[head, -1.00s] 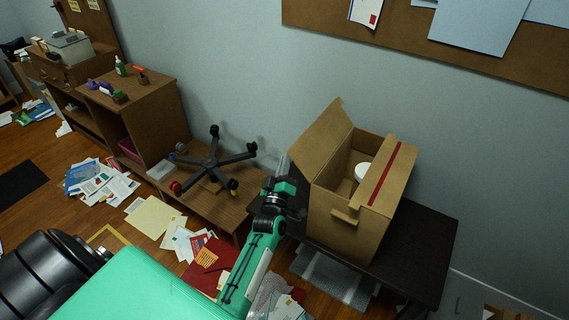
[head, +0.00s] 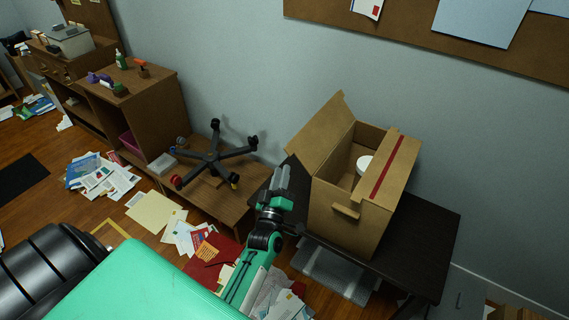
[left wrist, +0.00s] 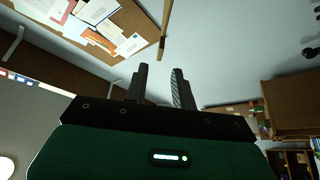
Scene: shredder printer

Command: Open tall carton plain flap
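The tall brown carton (head: 341,218) stands upright on a dark table. Its plain flap (head: 322,133), on the left side, stands up and leans outward to the left. The flap with a red stripe (head: 388,168) is on the right side, tilted over the top. The top is open between them, and a white round object (head: 363,164) shows inside. My left gripper (head: 283,172) is just left of the carton, apart from the plain flap and lower in the picture. In the left wrist view its two fingers (left wrist: 160,70) are apart with nothing between them. My right gripper is not in view.
The dark table (head: 428,235) has bare room right of the carton. Left of my gripper, an upturned chair base (head: 212,157) lies on a low brown table (head: 228,203). Papers (head: 152,212) litter the floor. A wall with a cork board (head: 470,56) stands behind.

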